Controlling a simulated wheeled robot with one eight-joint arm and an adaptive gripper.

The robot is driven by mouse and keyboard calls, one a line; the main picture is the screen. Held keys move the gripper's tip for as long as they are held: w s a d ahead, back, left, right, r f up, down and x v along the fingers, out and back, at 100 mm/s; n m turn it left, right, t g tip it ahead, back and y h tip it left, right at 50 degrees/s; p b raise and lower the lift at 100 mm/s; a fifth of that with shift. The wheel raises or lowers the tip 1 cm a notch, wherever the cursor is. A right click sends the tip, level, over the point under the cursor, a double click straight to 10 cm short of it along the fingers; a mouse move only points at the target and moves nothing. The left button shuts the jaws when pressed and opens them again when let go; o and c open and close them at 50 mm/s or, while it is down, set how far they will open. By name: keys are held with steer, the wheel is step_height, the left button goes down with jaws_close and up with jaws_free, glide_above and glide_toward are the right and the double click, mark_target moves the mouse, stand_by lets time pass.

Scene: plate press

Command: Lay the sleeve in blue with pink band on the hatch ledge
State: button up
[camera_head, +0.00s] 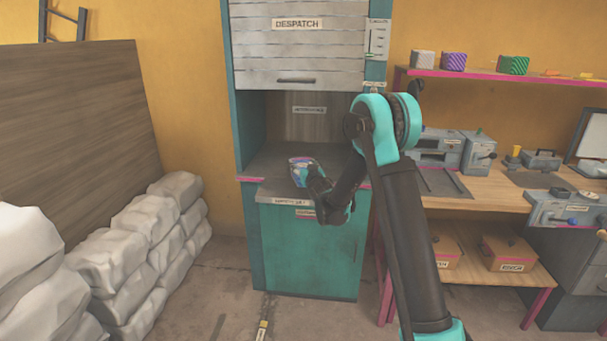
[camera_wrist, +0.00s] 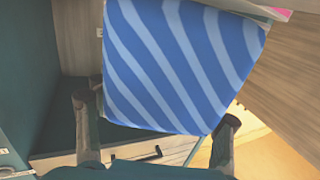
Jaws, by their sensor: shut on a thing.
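The sleeve (camera_head: 299,172) is blue with a pinkish patch in the head view, where it is small and partly hidden by my gripper (camera_head: 316,181). In the wrist view the sleeve (camera_wrist: 180,60) fills the middle, with light and dark blue wavy stripes; I cannot make out its band there. My gripper (camera_wrist: 156,113) is shut on it, one finger at each side. The hatch ledge (camera_head: 262,164) is the grey shelf in the teal despatch cabinet's opening. The sleeve appears over the ledge's front part; I cannot tell whether it touches.
The slatted despatch shutter (camera_head: 300,50) is raised above the opening. A workbench (camera_head: 505,200) with machines stands at right, under a pink-edged shelf (camera_head: 500,82) with several small striped items. White sacks (camera_head: 140,230) are piled at left. The ledge's left part is clear.

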steer(key=shift+f, duration=1.9)
steer(key=shift+f, duration=0.1)
steer(key=o, duration=1.4)
steer(key=shift+c, duration=0.2)
